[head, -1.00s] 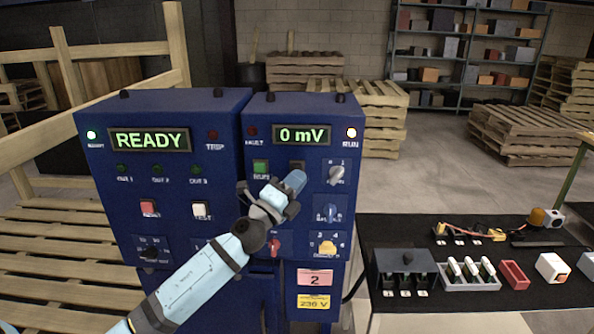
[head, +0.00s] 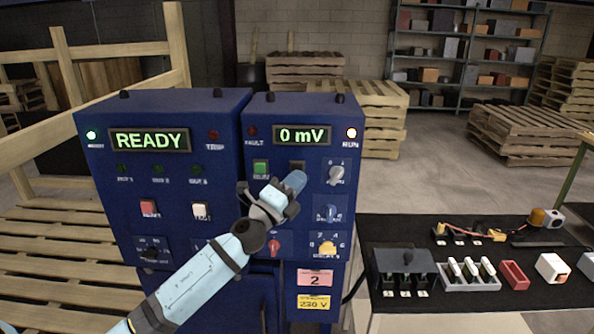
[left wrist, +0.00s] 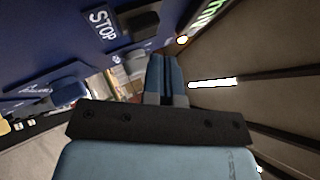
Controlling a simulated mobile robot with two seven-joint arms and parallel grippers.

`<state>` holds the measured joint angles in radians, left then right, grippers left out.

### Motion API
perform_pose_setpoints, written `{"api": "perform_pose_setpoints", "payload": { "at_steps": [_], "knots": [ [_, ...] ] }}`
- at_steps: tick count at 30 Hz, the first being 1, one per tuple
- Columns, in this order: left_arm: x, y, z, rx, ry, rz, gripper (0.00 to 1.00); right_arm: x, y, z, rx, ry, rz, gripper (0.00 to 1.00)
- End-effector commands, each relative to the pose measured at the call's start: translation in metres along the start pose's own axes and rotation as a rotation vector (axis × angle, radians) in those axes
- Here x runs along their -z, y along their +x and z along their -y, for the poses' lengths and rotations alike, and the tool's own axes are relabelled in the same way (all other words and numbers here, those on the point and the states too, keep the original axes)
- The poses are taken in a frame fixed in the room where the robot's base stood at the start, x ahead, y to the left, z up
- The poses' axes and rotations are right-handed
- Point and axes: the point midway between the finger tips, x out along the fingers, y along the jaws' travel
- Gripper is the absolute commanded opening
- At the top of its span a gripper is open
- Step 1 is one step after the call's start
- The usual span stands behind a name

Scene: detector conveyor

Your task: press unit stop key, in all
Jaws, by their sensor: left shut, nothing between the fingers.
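The right blue unit has a dark stop key (head: 297,165), partly covered by my left fingertips in the head view. In the left wrist view the black stop key (left wrist: 138,26) sits beside a label reading STOP. My left gripper (head: 294,183) is shut and empty, its blue fingertips just below and in front of the key. In the left wrist view the fingertips (left wrist: 165,66) are below and right of the key, with a visible gap. The display (head: 302,135) reads 0 mV and the RUN lamp (head: 351,133) is lit. My right gripper is not in view.
A green key (head: 260,167) is left of the stop key, a grey rotary knob (head: 336,175) right of it. The left blue unit (head: 112,200) shows READY. A dark table (head: 450,230) with parts stands at the right. Wooden pallets (head: 520,133) stand behind.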

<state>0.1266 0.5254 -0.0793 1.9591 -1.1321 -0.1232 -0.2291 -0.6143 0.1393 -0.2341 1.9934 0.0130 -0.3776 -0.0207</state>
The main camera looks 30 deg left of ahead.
Motion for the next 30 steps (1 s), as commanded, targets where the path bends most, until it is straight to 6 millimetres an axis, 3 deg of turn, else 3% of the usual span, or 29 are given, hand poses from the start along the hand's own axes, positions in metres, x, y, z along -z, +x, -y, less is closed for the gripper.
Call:
{"api": "perform_pose_setpoints", "payload": {
  "at_steps": [30],
  "knots": [
    [-0.0043, 0.0060, -0.0043, 0.000, -0.001, 0.000, 0.00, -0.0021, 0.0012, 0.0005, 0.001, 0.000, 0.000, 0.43]
  ]
}}
